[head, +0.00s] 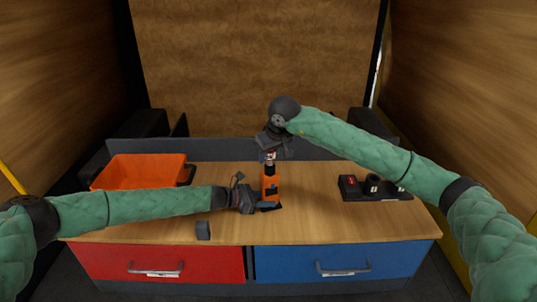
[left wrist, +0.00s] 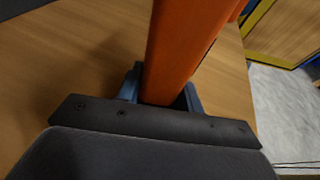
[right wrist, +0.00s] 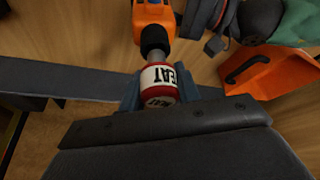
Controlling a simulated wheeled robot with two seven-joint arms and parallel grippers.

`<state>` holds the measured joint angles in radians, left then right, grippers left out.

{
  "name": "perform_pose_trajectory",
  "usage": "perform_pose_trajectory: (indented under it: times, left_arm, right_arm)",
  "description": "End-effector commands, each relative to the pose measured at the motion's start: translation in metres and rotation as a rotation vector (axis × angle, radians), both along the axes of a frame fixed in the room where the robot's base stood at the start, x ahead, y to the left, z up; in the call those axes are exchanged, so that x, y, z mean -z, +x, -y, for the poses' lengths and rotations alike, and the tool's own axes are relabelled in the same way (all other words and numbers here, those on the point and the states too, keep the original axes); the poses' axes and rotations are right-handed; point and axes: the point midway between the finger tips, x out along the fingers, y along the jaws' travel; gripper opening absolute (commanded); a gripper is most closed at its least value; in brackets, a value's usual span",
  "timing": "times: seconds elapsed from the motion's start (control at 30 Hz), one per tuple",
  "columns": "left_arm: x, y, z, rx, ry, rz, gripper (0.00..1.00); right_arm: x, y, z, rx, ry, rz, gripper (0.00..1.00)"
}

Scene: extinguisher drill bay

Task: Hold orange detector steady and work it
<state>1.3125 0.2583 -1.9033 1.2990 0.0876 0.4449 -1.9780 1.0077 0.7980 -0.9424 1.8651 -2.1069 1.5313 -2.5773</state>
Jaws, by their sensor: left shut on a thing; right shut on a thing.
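The orange detector (head: 269,187) stands upright near the middle of the wooden bench. My left gripper (head: 265,205) is shut on its lower body from the left. In the left wrist view the orange body (left wrist: 180,50) sits between the two blue-grey fingers. My right gripper (head: 270,152) is above the detector, shut on a small red and white can at its top. In the right wrist view the can (right wrist: 160,82), with dark lettering, is between the fingers, against or very near the detector's black nozzle (right wrist: 154,40). I cannot tell whether they touch.
An orange bin (head: 140,170) stands at the back left of the bench. A black holder (head: 375,187) with several pieces is at the right. A small dark block (head: 203,230) lies near the front edge. Red (head: 160,264) and blue (head: 340,262) drawers are below. Bench between detector and holder is clear.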

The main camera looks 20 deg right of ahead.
Motion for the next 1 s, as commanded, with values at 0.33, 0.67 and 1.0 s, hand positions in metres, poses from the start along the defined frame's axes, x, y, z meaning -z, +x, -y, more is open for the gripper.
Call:
perform_pose_trajectory:
  times: [0.33, 0.67, 1.0]
  left_arm:
    - [0.0, 0.0, 0.0, 0.0, 0.0, 0.0, 0.24]
    - [0.0, 0.0, 0.0, 0.0, 0.0, 0.0, 0.24]
    - [0.0, 0.0, 0.0, 0.0, 0.0, 0.0, 0.24]
  right_arm:
    - [0.007, 0.0, 0.0, 0.0, 0.0, -0.001, 0.06]
    - [0.014, 0.0, 0.0, 0.0, 0.0, -0.001, 0.06]
    - [0.021, 0.0, 0.0, 0.0, 0.0, -0.001, 0.06]
